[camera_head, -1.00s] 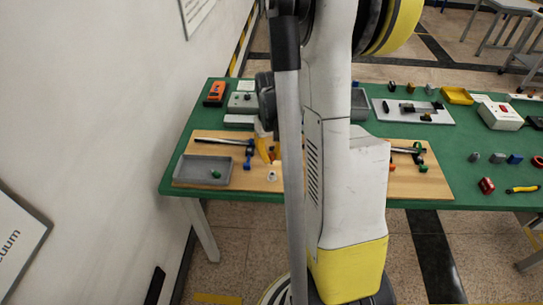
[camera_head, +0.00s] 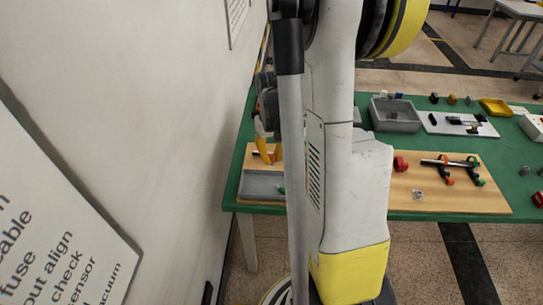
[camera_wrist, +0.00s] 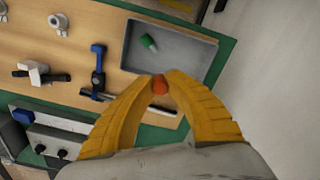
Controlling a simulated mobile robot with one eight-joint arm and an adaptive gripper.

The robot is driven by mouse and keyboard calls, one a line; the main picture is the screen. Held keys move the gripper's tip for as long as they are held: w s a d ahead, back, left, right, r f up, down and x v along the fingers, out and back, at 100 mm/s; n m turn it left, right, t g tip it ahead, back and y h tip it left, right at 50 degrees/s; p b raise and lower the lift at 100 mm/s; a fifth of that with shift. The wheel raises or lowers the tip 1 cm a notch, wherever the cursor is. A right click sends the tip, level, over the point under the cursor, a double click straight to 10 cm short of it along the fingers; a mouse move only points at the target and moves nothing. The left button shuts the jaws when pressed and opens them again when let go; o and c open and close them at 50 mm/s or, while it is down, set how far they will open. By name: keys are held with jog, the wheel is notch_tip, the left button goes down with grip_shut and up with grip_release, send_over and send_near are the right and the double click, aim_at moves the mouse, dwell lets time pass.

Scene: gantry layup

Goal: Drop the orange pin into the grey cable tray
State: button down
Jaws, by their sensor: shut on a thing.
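My gripper (camera_wrist: 160,82) has two yellow fingers and is shut on the orange pin (camera_wrist: 159,86), which shows between the fingertips in the wrist view. The grey cable tray (camera_wrist: 188,58) lies just beyond the fingertips, with a green piece (camera_wrist: 148,42) inside it. The pin appears at the tray's near edge in this view; its height above the board cannot be told. In the head view the tray (camera_head: 262,186) is at the board's left end, partly hidden by my arm. The yellow fingers (camera_head: 263,146) show above it there, and the pin is not clear.
A blue-and-black clamp (camera_wrist: 98,75) and white fittings (camera_wrist: 58,24) lie on the wooden board (camera_wrist: 115,50). A grey box with black knobs (camera_wrist: 50,140) is beside the board. In the head view, a wall (camera_head: 130,110) stands close on the left.

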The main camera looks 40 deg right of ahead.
aim_at(271, 156)
notch_tip(271, 156, down, 4)
jog(key=b, duration=0.2)
jog(key=shift+f+b, duration=0.25)
jog(key=shift+b, duration=0.1)
jog(key=c, duration=1.4)
grip_release()
notch_tip(271, 156, up, 12)
jog(key=shift+r, duration=0.1)
jog(key=shift+a, duration=0.1)
